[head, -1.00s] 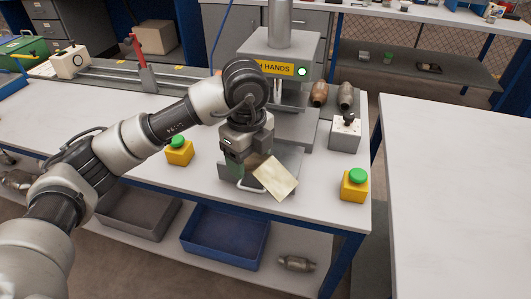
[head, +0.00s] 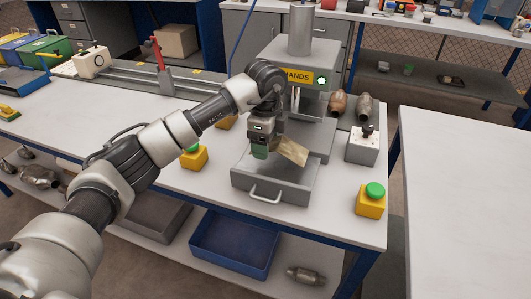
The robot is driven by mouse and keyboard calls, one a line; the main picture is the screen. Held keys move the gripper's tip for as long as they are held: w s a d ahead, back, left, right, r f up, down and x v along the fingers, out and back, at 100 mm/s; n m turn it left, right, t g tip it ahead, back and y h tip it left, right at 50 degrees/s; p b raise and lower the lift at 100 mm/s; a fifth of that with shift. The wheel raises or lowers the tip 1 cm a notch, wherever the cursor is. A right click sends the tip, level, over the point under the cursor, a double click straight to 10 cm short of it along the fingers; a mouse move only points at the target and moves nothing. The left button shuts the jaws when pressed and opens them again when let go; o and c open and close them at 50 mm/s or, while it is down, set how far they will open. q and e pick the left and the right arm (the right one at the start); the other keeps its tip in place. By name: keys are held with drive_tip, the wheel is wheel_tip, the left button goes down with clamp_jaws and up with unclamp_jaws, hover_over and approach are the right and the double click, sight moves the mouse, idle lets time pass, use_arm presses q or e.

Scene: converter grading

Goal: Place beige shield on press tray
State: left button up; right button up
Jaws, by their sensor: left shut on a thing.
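My left gripper (head: 272,153) is shut on the beige shield (head: 294,152), a thin flat plate. The shield is held tilted, out to the right of the fingers, over the back part of the press tray (head: 287,196). The tray is a grey, shallow box with a handle at its front, pulled out from the press. I cannot tell whether the shield touches the tray. The gripper hides part of the shield and the tray's back. My right gripper is not in view.
The press (head: 300,58) with a lit green lamp stands behind the tray. Yellow boxes with green buttons stand left (head: 194,157) and right (head: 371,200) of it. A grey switch box (head: 362,146) and several metal converters (head: 365,106) are to the right. A bare white table (head: 465,190) is at right.

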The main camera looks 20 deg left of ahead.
sight(265, 162)
use_arm(q)
drive_tip(key=shift+w+f, duration=0.15)
drive_tip(key=shift+w, duration=0.05)
wheel_tip(265, 162, down, 4)
drive_tip(key=shift+r, duration=0.1)
drive_tip(key=shift+a, duration=0.1)
drive_tip(key=shift+f, duration=0.25)
drive_tip(key=o, duration=0.9)
drive_tip(key=shift+o, duration=0.2)
wheel_tip(265, 162, up, 12)
drive_tip(key=shift+r, duration=0.2)
drive_tip(key=shift+f, duration=0.1)
